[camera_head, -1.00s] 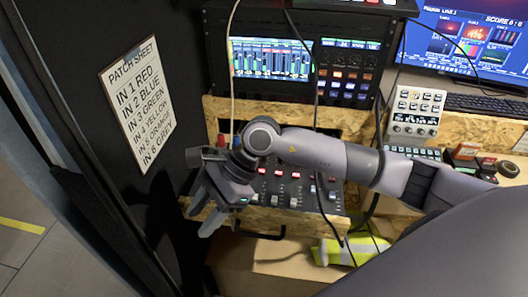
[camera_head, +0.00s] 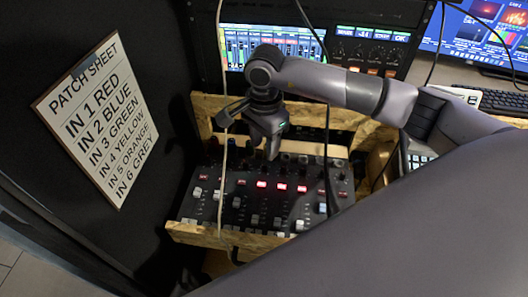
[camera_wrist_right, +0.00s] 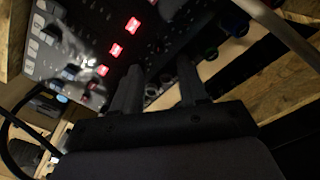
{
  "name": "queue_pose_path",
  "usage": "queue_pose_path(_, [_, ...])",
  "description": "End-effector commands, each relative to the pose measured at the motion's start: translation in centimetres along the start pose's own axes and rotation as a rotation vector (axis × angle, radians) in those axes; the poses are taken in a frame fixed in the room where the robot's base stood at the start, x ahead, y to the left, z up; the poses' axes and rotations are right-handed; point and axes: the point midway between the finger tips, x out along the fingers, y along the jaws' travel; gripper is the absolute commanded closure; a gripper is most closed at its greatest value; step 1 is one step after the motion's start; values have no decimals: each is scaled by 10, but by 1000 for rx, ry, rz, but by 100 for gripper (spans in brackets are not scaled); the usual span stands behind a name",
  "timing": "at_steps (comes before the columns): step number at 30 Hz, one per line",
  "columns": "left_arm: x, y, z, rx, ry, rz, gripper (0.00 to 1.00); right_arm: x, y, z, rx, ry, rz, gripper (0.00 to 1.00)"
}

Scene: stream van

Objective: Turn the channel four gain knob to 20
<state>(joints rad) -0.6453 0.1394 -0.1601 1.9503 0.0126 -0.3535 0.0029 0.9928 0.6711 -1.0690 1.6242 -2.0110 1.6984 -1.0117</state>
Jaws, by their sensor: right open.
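The black mixer (camera_head: 235,216) sits in a wooden frame, with several faders and a row of lit red buttons across it. A row of small knobs runs along its far edge, partly hidden by my right gripper (camera_head: 268,150). I cannot tell which knob is channel four's gain, nor read any setting. My right gripper points down over the mixer's far edge. In the right wrist view the gripper (camera_wrist_right: 158,72) has its two fingers apart with nothing held between them, close to the knob row. My left gripper is not in view.
A patch sheet (camera_head: 97,117) hangs on the dark wall at left. A thin pale cable (camera_head: 221,150) and dark cables hang in front of the mixer. A screen unit (camera_head: 236,52) stands behind, and the wooden frame's front edge (camera_head: 205,236) borders the mixer.

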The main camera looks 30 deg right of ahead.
Motion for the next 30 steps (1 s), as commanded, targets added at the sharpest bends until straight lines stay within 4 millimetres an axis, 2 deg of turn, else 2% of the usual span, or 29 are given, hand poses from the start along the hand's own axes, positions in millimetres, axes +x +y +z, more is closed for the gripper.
queue_pose_path(12, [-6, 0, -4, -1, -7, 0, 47, 58, 1, 0, 1, -1, 4, 57])
queue_pose_path(16, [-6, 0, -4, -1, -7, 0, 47, 66, 1, 0, 0, -1, 3, 57])
queue_pose_path(23, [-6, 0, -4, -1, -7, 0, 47, 67, 1, 0, 0, 0, 2, 57])
queue_pose_path(24, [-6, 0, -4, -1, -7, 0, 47, 67, 1, 0, 0, 0, 2, 60])
queue_pose_path(26, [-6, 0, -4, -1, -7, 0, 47, 67, 1, 0, 0, 0, 2, 80])
queue_pose_path(27, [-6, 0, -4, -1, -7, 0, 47, 67, 1, 0, 0, 0, 2, 93])
queue_pose_path(28, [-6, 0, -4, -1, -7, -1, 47, 67, 1, 0, 0, 0, 2, 100])
queue_pose_path(30, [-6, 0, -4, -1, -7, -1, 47, 67, 1, 0, 0, 0, 2, 100])
